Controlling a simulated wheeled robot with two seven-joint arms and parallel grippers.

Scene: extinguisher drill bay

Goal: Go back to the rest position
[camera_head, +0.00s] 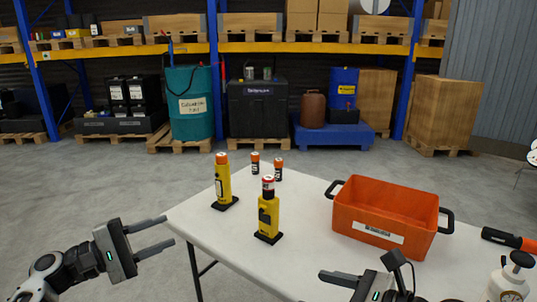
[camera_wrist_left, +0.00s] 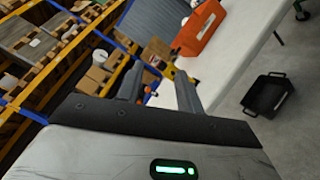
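My left gripper (camera_head: 168,231) is open and empty, off the left edge of the white table (camera_head: 300,265). In the left wrist view (camera_wrist_left: 160,72) its two fingers stand apart with nothing held between them. My right gripper (camera_head: 322,287) is at the bottom of the head view, over the near part of the table. One of its fingers shows clearly with clear space beside it; the rest is cut by the frame edge. It looks open and holds nothing that I can see.
A black bin (camera_wrist_left: 268,95) sits on the floor.

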